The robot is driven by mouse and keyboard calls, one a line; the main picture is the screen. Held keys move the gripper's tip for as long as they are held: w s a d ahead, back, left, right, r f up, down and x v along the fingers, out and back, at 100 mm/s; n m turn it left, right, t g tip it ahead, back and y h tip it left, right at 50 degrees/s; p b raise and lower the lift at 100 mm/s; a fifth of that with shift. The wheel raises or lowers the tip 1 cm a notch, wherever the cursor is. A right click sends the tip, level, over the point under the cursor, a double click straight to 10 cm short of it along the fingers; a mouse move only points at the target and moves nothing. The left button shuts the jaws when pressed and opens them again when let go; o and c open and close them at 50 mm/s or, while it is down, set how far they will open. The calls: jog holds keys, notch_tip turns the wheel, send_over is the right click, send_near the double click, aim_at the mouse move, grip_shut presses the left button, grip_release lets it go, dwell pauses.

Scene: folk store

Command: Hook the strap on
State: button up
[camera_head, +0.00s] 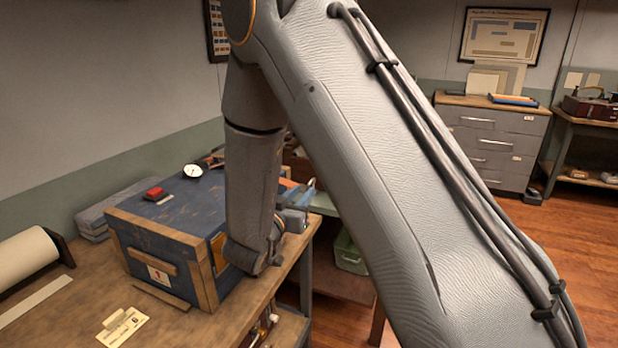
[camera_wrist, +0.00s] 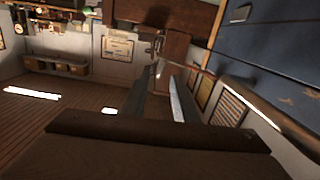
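A worn blue crate (camera_head: 195,215) with wooden edge strips sits on the wooden workbench. Its blue side (camera_wrist: 285,50) fills the upper right of the wrist view. My gripper (camera_head: 296,208) is at the crate's right side, partly hidden by my own arm. In the wrist view my gripper's two fingers (camera_wrist: 163,90) show close to each other, near a brown part and a small metal piece (camera_wrist: 157,45). Whether they hold anything is unclear. I cannot make out the strap with certainty in either view.
A red block (camera_head: 155,193) and a round white gauge (camera_head: 193,170) lie on the crate. A paper roll (camera_head: 25,258) and a tag (camera_head: 122,327) lie on the workbench (camera_head: 70,318). A green bin (camera_head: 350,255) stands below. Grey drawers (camera_head: 490,140) stand at the back.

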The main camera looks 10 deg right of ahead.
aim_at(308, 185)
jog(key=shift+w+r+h, duration=0.1)
jog(key=shift+r+h, duration=0.15)
jog(key=shift+h, duration=0.15)
jog(key=p+x, duration=0.2)
jog(key=x, duration=0.5)
jog(key=shift+w+d, duration=0.15)
jog(key=shift+c, duration=0.4)
grip_shut()
